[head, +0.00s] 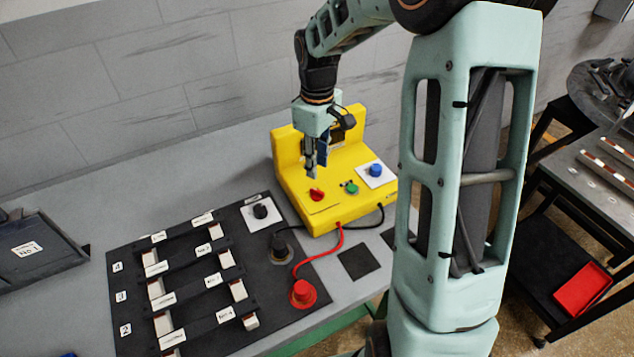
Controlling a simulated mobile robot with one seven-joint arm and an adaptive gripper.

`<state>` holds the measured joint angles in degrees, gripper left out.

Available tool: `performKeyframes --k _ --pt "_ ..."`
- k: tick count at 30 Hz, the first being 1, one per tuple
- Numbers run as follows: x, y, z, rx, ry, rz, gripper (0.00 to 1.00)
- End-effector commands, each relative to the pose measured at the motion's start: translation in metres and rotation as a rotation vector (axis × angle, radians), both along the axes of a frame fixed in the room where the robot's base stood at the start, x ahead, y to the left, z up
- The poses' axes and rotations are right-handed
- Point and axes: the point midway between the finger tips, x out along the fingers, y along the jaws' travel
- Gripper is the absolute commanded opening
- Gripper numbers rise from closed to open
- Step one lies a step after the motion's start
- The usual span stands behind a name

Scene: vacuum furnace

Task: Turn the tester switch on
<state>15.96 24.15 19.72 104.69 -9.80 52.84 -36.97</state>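A yellow tester (285,165) stands at the back of the grey bench. A red knob (317,194), a green knob (351,187) and a blue knob (375,170) on a white plate sit on its lower front. Its upright back part is partly hidden by my arm. No label shows clearly which control is the switch. My gripper (316,170) points down over the left part of the tester, appearing above the red knob and apart from it. Its fingers are seen close together at an angle, so their opening is unclear. Nothing shows between them.
A black mat (190,225) holds several labelled pieces, a black knob (262,212) on a white plate, and black (281,247) and red (303,292) plugs cabled to the tester. A dark case (35,250) lies left. A red tray (582,288) sits right. A grey wall stands behind.

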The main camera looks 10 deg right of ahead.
Motion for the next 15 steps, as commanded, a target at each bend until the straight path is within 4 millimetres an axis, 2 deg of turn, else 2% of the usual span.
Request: performKeyframes --k 9,15 --pt "-0.001 0.000 -0.060 -0.001 0.004 0.000 0.25" --pt "0.000 0.000 -0.080 -0.002 0.001 0.000 0.25"
